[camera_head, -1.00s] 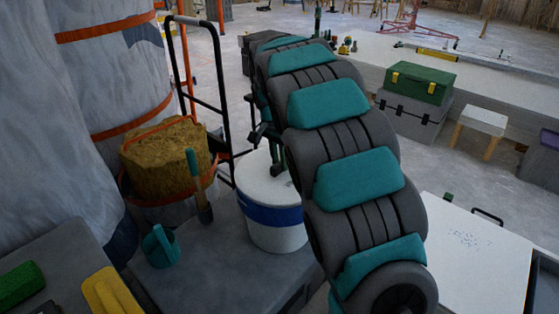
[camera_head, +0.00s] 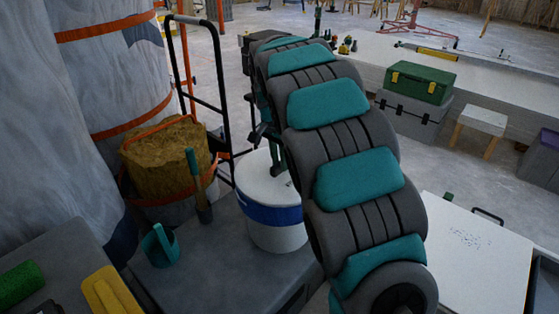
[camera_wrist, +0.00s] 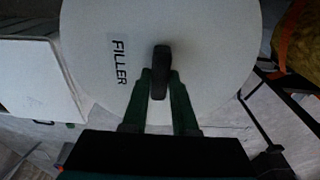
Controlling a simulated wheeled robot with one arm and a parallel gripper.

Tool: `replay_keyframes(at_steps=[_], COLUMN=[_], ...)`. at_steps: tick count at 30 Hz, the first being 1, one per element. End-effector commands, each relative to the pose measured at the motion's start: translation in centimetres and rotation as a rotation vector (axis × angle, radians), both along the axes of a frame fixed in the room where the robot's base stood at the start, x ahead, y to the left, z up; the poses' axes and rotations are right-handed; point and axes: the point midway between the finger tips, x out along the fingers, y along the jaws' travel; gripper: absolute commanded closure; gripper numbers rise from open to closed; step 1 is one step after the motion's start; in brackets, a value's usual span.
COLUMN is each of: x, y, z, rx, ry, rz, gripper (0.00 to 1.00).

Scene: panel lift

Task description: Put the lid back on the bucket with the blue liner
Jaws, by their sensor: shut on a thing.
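The white round lid (camera_head: 263,183) is at the top of the white bucket (camera_head: 275,237) with the blue liner band (camera_head: 270,215). It looks level, and I cannot tell whether it is fully seated. In the wrist view the lid (camera_wrist: 215,45) fills the upper middle, with the word FILLER beside its dark handle (camera_wrist: 161,60). My gripper (camera_wrist: 160,86) is shut on this handle with its green fingers. In the head view my arm comes over from the right and hides the lid's right side and part of the gripper (camera_head: 277,163).
A bucket with an orange band (camera_head: 180,210), heaped with brown material, stands behind left. A teal scoop (camera_head: 160,246) and a trowel (camera_head: 198,185) are close by. A black hand-truck frame (camera_head: 225,110) rises behind. A white-topped box (camera_head: 470,250) is at the right.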

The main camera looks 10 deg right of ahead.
Motion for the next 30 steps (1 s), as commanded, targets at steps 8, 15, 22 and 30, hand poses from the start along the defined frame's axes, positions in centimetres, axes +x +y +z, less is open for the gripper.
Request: replay_keyframes(at_steps=[8, 15, 22, 30], x=[0.00, 0.00, 0.00, 0.01], y=[0.00, 0.00, 0.00, 0.01], z=[-0.04, -0.03, -0.04, -0.05], rx=[0.000, 0.000, 0.000, 0.000], ry=[0.000, 0.000, 0.000, 0.000], rz=[0.000, 0.000, 0.000, 0.000], gripper=[1.00, 0.72, 0.46, 0.36])
